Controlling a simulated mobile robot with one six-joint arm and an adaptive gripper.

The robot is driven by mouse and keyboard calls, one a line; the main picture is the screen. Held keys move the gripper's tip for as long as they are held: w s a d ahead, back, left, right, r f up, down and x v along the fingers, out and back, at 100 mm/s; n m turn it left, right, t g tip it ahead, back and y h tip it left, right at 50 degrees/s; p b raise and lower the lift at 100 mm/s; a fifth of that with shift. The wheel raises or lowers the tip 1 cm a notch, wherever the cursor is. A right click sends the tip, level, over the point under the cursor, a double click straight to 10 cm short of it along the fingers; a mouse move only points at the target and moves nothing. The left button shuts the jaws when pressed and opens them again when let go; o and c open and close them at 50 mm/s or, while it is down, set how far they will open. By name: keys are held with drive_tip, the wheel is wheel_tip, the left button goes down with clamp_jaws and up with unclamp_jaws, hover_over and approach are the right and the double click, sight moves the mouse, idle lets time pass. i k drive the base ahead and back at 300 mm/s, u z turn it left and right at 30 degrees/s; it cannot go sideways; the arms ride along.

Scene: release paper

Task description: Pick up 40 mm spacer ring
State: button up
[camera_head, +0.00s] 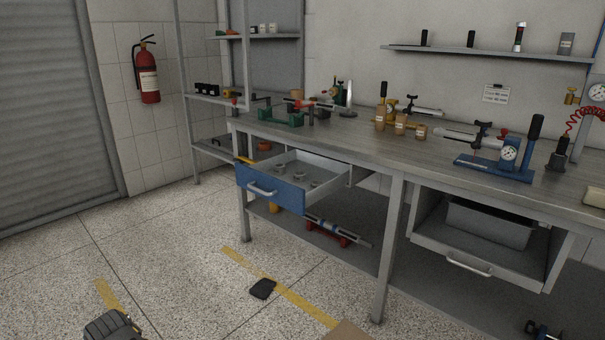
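The blue-fronted drawer (270,197) under the left part of the workbench is pulled open. Several small grey ring-like parts (308,167) lie on its pale floor, apart from one another. They are too small in this view to read a size, so I cannot tell which one is the 40 mm spacer ring.
The workbench (352,143) carries clamps, bottles and a blue gauge stand (497,165). A second drawer (440,252) with a grey bin is open at right. A small black object (262,288) lies on otherwise mostly clear floor before the bench.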

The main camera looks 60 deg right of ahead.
sight(279, 168)
drive_tip(key=k, duration=1)
drive_tip(key=z, duration=1.9)
drive_tip(key=i, duration=1)
drive_tip(key=z, duration=0.05)
